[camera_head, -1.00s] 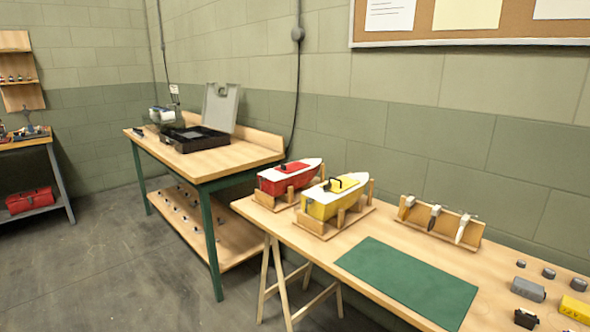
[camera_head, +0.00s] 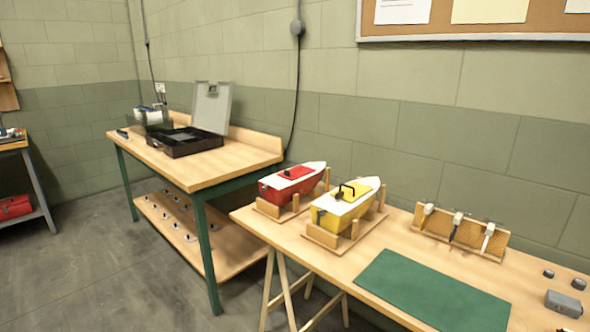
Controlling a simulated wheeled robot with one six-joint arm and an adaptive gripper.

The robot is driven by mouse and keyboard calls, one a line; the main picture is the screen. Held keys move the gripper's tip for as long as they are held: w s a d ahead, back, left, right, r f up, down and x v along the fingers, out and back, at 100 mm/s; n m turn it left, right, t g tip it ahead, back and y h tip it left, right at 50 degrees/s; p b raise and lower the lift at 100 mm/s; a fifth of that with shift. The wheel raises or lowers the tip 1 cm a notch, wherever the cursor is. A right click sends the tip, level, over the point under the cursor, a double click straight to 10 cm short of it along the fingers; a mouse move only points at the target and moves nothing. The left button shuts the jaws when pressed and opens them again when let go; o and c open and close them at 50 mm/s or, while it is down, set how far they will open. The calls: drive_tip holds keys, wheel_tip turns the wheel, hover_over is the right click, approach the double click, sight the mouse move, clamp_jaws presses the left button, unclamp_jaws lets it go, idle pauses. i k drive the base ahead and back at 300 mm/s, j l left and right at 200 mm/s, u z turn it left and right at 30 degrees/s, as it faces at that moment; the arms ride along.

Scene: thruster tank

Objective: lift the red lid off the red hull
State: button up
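The red hull (camera_head: 275,190) sits in a wooden cradle at the left end of the near bench, with its white deck facing up. The red lid (camera_head: 295,173) lies on the deck of the red hull, with a small dark part on it. A yellow hull (camera_head: 328,215) with a yellow lid and a black handle stands in its own cradle just right of and in front of the red one, covering part of it. My gripper is not in view.
A green mat (camera_head: 432,291) lies on the near bench (camera_head: 378,236). A wooden rack (camera_head: 461,233) with several tools stands behind it. Grey blocks (camera_head: 563,303) lie at the right. An open black case (camera_head: 185,143) rests on the left table.

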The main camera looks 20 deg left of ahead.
sight(297, 172)
drive_tip(key=i+j+z, duration=0.2)
drive_tip(key=i+j, duration=0.15)
drive_tip(key=j, duration=0.8)
drive_tip(key=i+j+z, duration=0.25)
drive_tip(key=j, duration=0.9)
drive_tip(key=i+j+z, duration=0.2)
drive_tip(key=j, duration=1)
drive_tip(key=j+z, duration=0.25)
drive_tip(key=j, duration=0.95)
